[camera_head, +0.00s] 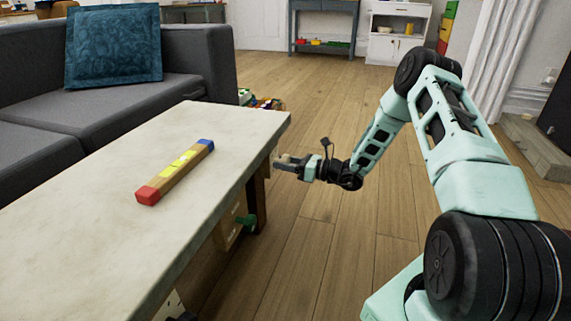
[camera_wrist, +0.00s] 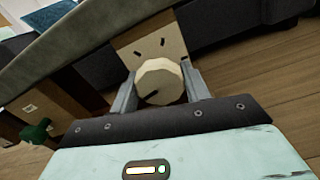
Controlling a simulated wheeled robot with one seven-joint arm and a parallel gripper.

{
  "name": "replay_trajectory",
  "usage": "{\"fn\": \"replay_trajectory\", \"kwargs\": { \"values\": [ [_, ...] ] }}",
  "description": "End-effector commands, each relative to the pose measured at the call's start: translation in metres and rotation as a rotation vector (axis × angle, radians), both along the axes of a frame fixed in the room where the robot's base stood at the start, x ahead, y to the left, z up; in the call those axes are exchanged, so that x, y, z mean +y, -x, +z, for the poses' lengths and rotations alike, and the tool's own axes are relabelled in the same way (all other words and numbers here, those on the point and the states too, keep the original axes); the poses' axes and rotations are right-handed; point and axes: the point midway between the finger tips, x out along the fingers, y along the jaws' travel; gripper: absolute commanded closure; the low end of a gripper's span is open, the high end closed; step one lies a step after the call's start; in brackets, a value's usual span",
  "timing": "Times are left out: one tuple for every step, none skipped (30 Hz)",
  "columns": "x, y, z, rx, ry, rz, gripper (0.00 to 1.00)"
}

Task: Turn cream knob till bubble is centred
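The cream knob (camera_wrist: 158,82) is round with a dark pointer mark low on its face. It sits on a tan panel (camera_wrist: 150,42) with short dark tick marks. My gripper (camera_wrist: 161,84) has one grey finger on each side of the knob, and I see no clear gap between them. In the head view my gripper (camera_head: 281,161) is at the table's right edge, and the knob is hidden. The spirit level (camera_head: 178,172) lies on the table, a wooden bar with a red end, a blue end and yellow parts. Its bubble is too small to make out.
The pale-topped table (camera_head: 105,165) stands in front of a grey sofa (camera_head: 190,58) with a blue cushion. A green knob (camera_head: 245,222) sticks out below the tabletop, and it also shows in the wrist view (camera_wrist: 36,132). The wooden floor right of the table is open.

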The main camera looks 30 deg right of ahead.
Motion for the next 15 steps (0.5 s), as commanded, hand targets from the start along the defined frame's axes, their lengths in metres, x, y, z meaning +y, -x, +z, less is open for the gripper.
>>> {"fn": "replay_trajectory", "kwargs": {
  "values": [
    [-0.0001,0.0002,-0.0001,0.0,0.0,0.0,0.76],
    [-0.0001,0.0002,-0.0002,0.0,0.0,0.0,0.76],
    [-0.0001,0.0002,-0.0002,0.0,0.0,0.0,0.76],
    [-0.0002,0.0002,-0.0002,0.0,0.0,0.0,0.76],
    [-0.0002,0.0002,-0.0001,-0.001,0.001,0.0,0.76],
    [-0.0002,0.0002,0.0,-0.002,0.002,0.0,0.76],
    [-0.0003,0.0003,0.0002,-0.003,0.004,0.0,0.76],
    [-0.0003,0.0003,0.0004,-0.006,0.007,0.0,0.76],
    [-0.0004,0.0003,0.0007,-0.01,0.014,-0.001,0.76],
    [-0.0005,0.0003,0.001,-0.015,0.019,-0.001,0.76],
    [-0.0006,0.0003,0.0015,-0.02,0.025,-0.001,0.76],
    [-0.0007,0.0002,0.0021,-0.03,0.037,-0.001,0.76],
    [-0.0007,0.0002,0.0024,-0.037,0.046,-0.002,0.76],
    [-0.0006,0.0003,0.0027,-0.045,0.059,-0.002,0.76],
    [-0.0004,0.0005,0.0026,-0.058,0.075,-0.001,0.76]
  ]
}}
